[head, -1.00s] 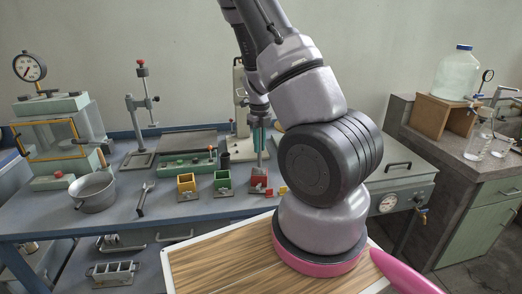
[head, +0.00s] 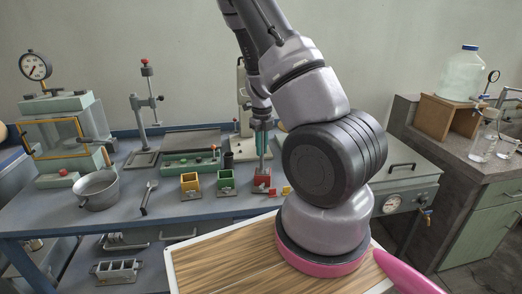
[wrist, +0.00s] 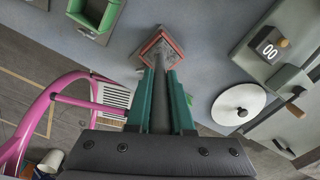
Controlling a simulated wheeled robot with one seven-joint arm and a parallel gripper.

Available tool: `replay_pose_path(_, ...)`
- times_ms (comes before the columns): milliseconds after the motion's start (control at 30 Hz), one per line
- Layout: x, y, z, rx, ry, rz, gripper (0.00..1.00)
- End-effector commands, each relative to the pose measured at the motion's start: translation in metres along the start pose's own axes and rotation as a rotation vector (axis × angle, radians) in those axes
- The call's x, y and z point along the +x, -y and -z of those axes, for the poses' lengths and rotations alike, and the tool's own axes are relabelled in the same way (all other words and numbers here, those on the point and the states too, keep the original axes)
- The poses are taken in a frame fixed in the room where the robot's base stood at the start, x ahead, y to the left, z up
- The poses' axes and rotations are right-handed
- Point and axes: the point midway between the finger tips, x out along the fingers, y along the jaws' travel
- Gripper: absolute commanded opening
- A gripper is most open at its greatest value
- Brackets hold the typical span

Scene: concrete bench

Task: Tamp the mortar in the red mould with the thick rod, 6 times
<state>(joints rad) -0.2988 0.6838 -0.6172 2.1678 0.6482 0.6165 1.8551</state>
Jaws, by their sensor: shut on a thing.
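The red mould (head: 262,182) stands on the bench, right of the yellow and green moulds. It also shows in the wrist view (wrist: 174,42), straight ahead of my fingers. My gripper (head: 262,138) is above it, fingers pointing down, shut on the thick rod (head: 262,163). In the wrist view the grey rod (wrist: 159,88) runs between the green fingers (wrist: 159,100) to the red mould. Its lower end is at the mould's opening; how deep it reaches, and the mortar itself, I cannot tell.
The yellow mould (head: 190,182) and green mould (head: 225,179) stand close on the left. A metal pot (head: 99,190) and a scoop (head: 148,197) lie further left. In the wrist view, a counter reading 00 (wrist: 268,49) and a white disc (wrist: 238,108) are at right.

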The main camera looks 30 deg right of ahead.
Motion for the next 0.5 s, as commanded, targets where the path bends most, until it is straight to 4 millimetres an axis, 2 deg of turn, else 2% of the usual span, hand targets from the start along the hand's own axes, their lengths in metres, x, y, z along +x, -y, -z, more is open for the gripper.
replay_pose_path(100,-0.017,0.002,0.002,-0.001,0.003,0.001,0.00)
replay_pose_path(400,-0.020,0.002,0.003,-0.001,0.001,0.000,0.00)
replay_pose_path(500,-0.028,0.002,0.003,0.000,0.003,0.000,0.00)
